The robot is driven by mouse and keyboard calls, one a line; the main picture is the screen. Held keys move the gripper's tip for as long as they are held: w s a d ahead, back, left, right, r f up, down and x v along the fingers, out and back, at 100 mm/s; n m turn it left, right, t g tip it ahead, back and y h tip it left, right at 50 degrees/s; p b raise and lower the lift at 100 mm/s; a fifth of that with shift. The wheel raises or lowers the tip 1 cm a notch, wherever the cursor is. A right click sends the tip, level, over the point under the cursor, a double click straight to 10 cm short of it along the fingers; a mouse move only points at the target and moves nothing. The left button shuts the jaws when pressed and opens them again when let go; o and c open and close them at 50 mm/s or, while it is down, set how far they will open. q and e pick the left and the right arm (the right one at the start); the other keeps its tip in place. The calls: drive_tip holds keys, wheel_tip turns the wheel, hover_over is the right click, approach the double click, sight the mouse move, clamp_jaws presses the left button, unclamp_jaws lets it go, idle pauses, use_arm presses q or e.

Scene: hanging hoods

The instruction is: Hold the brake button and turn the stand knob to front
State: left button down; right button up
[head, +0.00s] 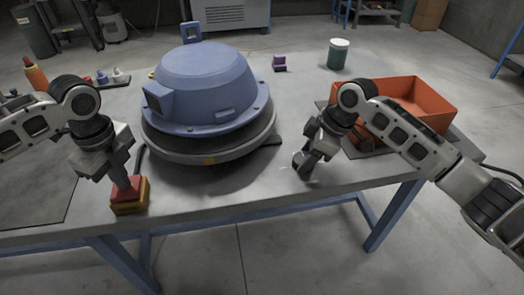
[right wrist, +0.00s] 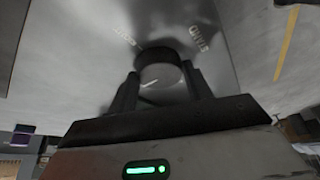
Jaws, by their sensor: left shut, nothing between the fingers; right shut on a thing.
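The brake button (head: 130,188) is a red block on a yellow base (head: 130,207) at the table's front left. My left gripper (head: 124,178) is shut, pointing down, its tips on or just above the red top; contact is hard to tell. My right gripper (head: 303,164) is at the table's front edge, right of the blue hood (head: 205,85). In the right wrist view, its fingers are shut on the round dark stand knob (right wrist: 160,74), one on each side. A short white mark shows on the knob. The head view hides the knob.
The hood sits on a grey round base in the middle of the table (head: 275,185). An orange bin (head: 430,105) is at the right, behind my right arm. A green jar (head: 338,54) and a small purple block (head: 279,63) stand at the back. Small bottles are at the left.

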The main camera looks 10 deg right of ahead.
use_arm(q)
drive_tip(key=shift+s+f, duration=0.15)
drive_tip(key=shift+f, duration=0.15)
use_arm(e)
drive_tip(key=shift+n, duration=0.3)
drive_tip(key=o, duration=1)
drive_tip(key=shift+c, duration=0.2)
drive_tip(key=shift+r, duration=0.1)
drive_tip(key=v, duration=1.2)
use_arm(q)
wheel_tip(320, 180, up, 8)
drive_tip(key=p, duration=0.9)
drive_tip(key=shift+f, duration=0.25)
use_arm(e)
wheel_tip(320, 180, up, 9)
